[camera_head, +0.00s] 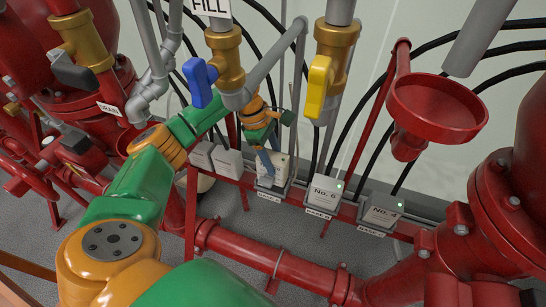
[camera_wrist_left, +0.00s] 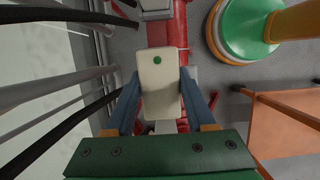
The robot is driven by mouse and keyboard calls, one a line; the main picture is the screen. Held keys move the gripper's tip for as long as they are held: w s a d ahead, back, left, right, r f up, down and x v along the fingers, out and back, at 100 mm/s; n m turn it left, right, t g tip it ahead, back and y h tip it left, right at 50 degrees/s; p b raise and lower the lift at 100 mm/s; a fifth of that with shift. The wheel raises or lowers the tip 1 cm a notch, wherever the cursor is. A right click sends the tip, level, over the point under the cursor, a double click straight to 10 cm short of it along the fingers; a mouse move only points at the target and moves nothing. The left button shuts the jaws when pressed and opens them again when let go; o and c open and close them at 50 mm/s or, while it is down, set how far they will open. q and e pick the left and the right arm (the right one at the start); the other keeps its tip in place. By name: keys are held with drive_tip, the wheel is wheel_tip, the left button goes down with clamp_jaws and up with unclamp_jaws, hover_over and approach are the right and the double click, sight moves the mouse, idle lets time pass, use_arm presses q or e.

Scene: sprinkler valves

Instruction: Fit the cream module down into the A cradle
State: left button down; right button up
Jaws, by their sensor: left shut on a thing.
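The cream module (camera_head: 281,167) is between the blue fingers of my left gripper (camera_head: 266,163), which is shut on it. In the left wrist view the module (camera_wrist_left: 160,78) is a cream block with a green dot on its face, with a finger of the gripper (camera_wrist_left: 161,104) on each side. In the head view the module is just over the grey A cradle (camera_head: 267,189) on the red rail, partly covered by the fingers. I cannot tell whether it touches the cradle or is seated. My right gripper is not in view.
Pale boxes (camera_head: 229,162) stand left. A yellow-handled valve (camera_head: 318,87), a blue-handled valve (camera_head: 200,82), grey pipes and black cables crowd above. A red funnel (camera_head: 437,106) hangs at right.

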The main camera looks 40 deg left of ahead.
use_arm(q)
drive_tip(key=shift+f+b, duration=1.6)
drive_tip(key=shift+f, duration=0.35)
drive_tip(key=shift+c, duration=0.8)
unclamp_jaws()
drive_tip(key=p+v, duration=0.6)
drive_tip(key=v, duration=0.2)
drive_tip(key=shift+r, duration=0.2)
drive_tip(key=shift+f, duration=0.1)
